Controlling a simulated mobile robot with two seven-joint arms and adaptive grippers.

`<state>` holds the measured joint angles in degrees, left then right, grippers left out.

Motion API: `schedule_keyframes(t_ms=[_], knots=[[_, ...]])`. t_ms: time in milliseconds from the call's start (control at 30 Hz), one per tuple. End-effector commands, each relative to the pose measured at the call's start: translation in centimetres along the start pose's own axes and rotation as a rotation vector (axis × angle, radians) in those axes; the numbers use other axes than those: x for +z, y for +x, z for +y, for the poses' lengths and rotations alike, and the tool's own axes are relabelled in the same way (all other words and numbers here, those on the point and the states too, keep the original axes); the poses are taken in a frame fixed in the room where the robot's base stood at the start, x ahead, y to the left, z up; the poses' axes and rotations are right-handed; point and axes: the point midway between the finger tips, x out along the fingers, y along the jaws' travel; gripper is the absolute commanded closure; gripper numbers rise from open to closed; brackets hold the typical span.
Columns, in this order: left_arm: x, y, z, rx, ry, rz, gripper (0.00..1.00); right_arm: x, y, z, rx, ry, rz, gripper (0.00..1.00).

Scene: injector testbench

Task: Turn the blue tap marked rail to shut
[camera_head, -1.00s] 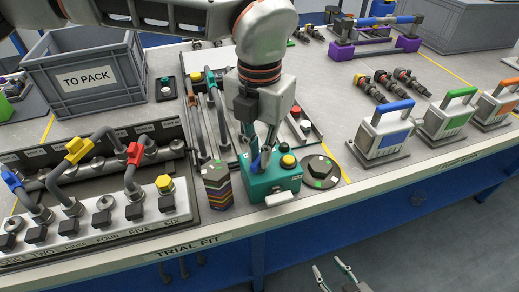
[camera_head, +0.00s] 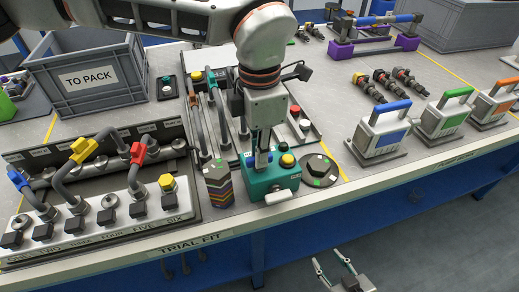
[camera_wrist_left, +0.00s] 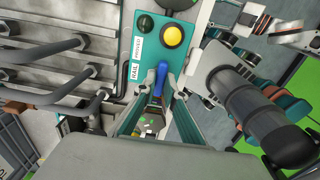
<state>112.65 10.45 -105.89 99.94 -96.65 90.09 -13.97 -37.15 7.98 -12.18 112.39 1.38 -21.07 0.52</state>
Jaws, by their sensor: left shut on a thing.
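The teal box (camera_head: 258,187) stands at the front edge of the bench, with a yellow button (camera_head: 287,160) on top. In the left wrist view, the blue tap (camera_wrist_left: 161,78) is on this box, beside a white label reading RAIL (camera_wrist_left: 135,70). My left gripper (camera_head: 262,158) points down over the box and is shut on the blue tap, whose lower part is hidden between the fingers. The tap lies roughly upright in the left wrist view. My right gripper (camera_head: 335,268) is open and empty, low in front of the bench.
A striped hexagonal stack (camera_head: 218,185) stands just left of the box, and a dark round base with a hexagonal top (camera_head: 319,168) just right. Injector fittings and hoses (camera_head: 85,170) fill the left. Handled devices (camera_head: 383,133) stand right. The front floor is clear.

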Motion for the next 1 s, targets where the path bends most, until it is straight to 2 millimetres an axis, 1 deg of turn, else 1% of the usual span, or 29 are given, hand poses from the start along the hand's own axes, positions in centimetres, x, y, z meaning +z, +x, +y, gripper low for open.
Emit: schedule_keyframes(t_ms=[567,600,633,1000], knots=[[0.07,-0.09,0.05,0.002,0.031,-0.003,1.0,0.02,-0.03,0.01,0.0,0.0,-0.001,0.6],[0.07,-0.09,0.05,0.002,0.03,-0.003,0.79,0.02,-0.03,0.01,0.0,0.0,-0.001,0.6],[0.06,-0.08,0.05,0.002,0.03,-0.002,0.73,0.02,-0.03,0.01,0.0,0.0,-0.001,0.6],[0.03,-0.19,0.03,0.001,0.028,-0.001,0.73,-0.03,-0.1,0.16,0.001,-0.004,-0.001,0.6]])
